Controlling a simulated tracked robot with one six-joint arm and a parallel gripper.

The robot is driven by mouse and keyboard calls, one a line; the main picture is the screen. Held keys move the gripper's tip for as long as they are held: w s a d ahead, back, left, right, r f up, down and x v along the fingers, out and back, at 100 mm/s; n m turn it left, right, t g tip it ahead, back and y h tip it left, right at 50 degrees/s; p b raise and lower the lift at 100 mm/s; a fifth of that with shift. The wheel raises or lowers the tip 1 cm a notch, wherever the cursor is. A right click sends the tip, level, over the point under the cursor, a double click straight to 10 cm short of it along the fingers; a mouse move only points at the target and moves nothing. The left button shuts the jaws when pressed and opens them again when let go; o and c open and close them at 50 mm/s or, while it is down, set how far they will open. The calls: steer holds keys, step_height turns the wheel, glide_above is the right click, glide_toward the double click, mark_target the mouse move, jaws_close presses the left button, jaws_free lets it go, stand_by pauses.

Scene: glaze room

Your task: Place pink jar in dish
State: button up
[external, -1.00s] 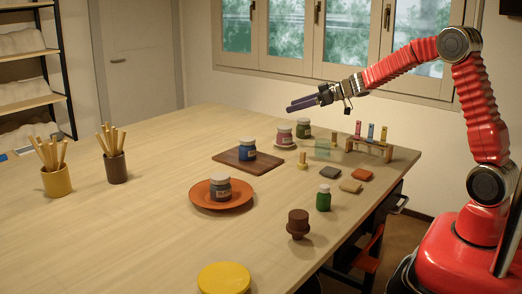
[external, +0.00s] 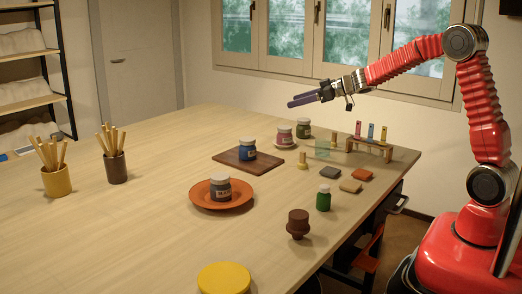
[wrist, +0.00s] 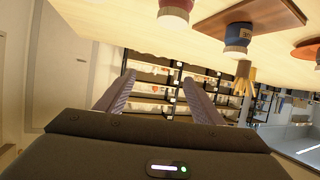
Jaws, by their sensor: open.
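Part of the jar shows at the top of the upside-down wrist view (wrist: 174,10). An orange dish (external: 199,200) nearer the front holds a grey-blue jar (external: 221,192); the dish's edge also shows in the wrist view (wrist: 306,53). My gripper (external: 305,99) is open and empty, in the air above and apart from the pink jar. Its two spread fingers show in the wrist view (wrist: 157,84).
A blue jar (external: 247,150) stands on a brown board (external: 264,163).

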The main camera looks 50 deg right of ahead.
steer(key=s+d+r+m+g+h, duration=0.15)
steer(key=s+r+h, duration=0.25)
steer(key=s, duration=0.5)
steer(key=s+d+r+m+t+h, duration=0.1)
steer(key=s+d+r+m+h, duration=0.2)
steer(key=s, duration=0.5)
steer(key=s+a+f+g+y, duration=0.1)
steer(key=s+a+f+g, duration=0.1)
steer(key=s, duration=0.7)
steer(key=s+a+f+g+y, duration=0.1)
steer(key=s+a+f, duration=0.3)
steer(key=s, duration=0.5)
steer(key=s+a+f+g, duration=0.3)
steer(key=s+a+g, duration=0.1)
steer(key=s, duration=0.5)
steer(key=shift+s+a+f+y, duration=0.3)
steer(key=shift+a+f+y, duration=0.1)
steer(key=shift+a, duration=0.3)
